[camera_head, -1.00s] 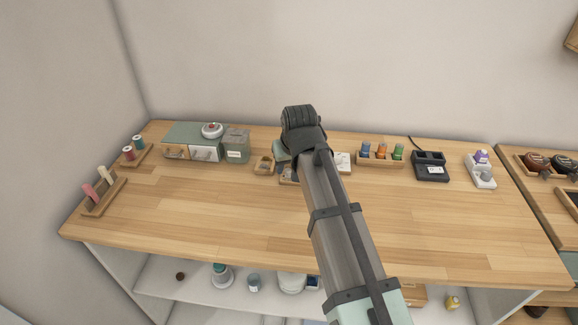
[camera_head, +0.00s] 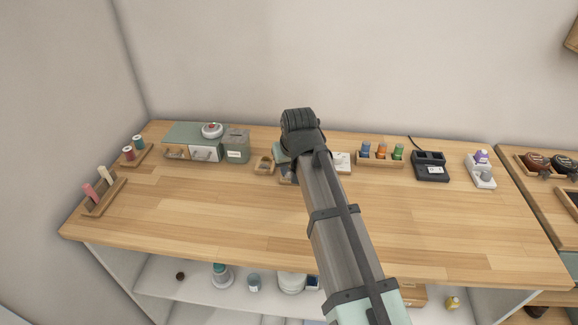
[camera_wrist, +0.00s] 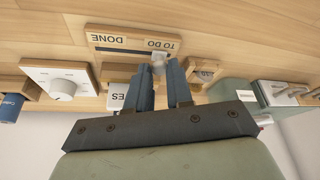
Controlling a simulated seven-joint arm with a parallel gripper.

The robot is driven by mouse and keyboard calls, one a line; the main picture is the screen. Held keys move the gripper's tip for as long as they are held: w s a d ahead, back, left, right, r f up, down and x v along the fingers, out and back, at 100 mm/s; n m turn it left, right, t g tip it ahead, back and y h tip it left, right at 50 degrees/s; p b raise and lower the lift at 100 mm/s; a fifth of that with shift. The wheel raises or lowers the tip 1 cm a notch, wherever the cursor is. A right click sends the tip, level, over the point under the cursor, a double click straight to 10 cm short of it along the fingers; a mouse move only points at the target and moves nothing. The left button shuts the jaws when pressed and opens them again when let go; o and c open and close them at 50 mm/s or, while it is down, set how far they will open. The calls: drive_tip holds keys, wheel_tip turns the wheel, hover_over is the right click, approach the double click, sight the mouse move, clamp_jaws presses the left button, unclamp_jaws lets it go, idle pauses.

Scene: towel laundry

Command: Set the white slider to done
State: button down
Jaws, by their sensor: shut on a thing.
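A wooden slider board (camera_wrist: 110,43) with a dark slot shows upside down in the wrist view. It reads DONE on the picture's left and TO DO on its right. The white slider (camera_wrist: 159,56) is at the TO DO end of the slot. My gripper (camera_wrist: 160,68) has its two blue fingers closed on the slider, partly covering it. In the head view my arm hides the fingers and most of the board.
A white dial box (camera_wrist: 60,80) is left of the board in the wrist view, and a small wooden holder (camera_wrist: 205,74) is close on the right. The front of the table is clear.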

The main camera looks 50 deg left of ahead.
idle(0.4)
drive_tip(key=w+d, duration=0.4)
drive_tip(key=shift+w+d, duration=0.3)
drive_tip(key=c, duration=1)
unclamp_jaws()
drive_tip(key=v, duration=1.3)
drive_tip(key=shift+s+d+r, duration=0.1)
drive_tip(key=shift+d+r, duration=0.15)
drive_tip(key=shift+r, duration=0.1)
